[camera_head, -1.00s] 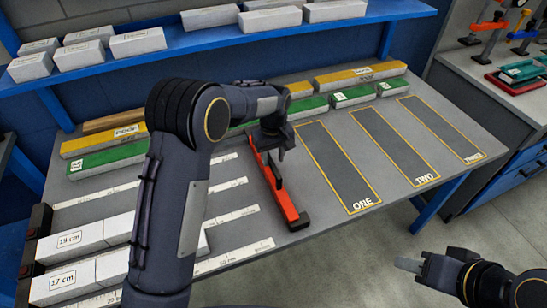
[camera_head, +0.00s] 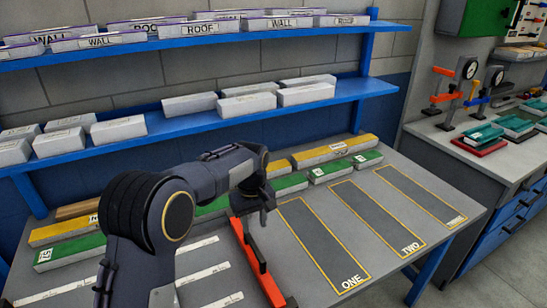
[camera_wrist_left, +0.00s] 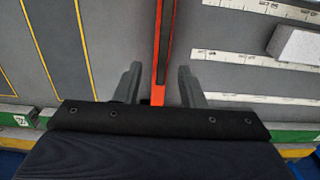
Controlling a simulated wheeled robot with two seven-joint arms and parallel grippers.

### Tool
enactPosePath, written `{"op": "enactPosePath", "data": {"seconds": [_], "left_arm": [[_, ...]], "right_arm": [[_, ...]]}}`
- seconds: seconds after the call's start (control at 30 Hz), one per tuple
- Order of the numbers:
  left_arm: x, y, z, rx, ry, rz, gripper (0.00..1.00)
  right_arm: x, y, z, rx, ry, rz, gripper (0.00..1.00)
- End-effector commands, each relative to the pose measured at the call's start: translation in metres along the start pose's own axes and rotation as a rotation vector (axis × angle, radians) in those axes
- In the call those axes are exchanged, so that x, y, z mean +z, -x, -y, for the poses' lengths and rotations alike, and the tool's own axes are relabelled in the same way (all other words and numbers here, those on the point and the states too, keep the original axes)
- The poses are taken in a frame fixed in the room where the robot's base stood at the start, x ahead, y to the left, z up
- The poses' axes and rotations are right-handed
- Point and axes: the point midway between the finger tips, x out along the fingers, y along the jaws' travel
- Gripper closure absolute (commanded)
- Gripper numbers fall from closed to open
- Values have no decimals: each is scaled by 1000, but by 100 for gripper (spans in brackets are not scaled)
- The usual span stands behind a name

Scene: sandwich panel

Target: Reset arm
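My left arm reaches in from the left in the head view, with its gripper (camera_head: 262,208) pointing down above the worktable, near the far end of a red-orange bar tool (camera_head: 262,268). In the left wrist view, the two grey fingers (camera_wrist_left: 159,85) stand wide apart. The red-orange bar (camera_wrist_left: 164,50) shows between them. I cannot tell how far below the fingers it lies, but nothing is pinched. My right gripper is not in view.
The worktable has dark outlined lanes ONE (camera_head: 322,240), TWO (camera_head: 376,217) and a third. Green and yellow blocks (camera_head: 335,151) line its back. Blue shelves (camera_head: 190,126) with white blocks stand behind. A side counter (camera_head: 462,148) holds tools at right.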

Motion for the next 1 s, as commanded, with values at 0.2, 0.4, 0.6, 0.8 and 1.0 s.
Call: {"op": "enactPosePath", "data": {"seconds": [0.2,0.4,0.6,0.8,1.0], "left_arm": [[5,33,45,92,-14,21,64],[43,79,126,267,-91,10,64],[106,102,194,407,-192,-78,64],[176,94,239,479,-298,-218,64],[220,72,257,485,-367,-325,64]], "right_arm": [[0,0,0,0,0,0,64],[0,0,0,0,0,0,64],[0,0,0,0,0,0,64],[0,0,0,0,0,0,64],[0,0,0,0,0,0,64]]}}
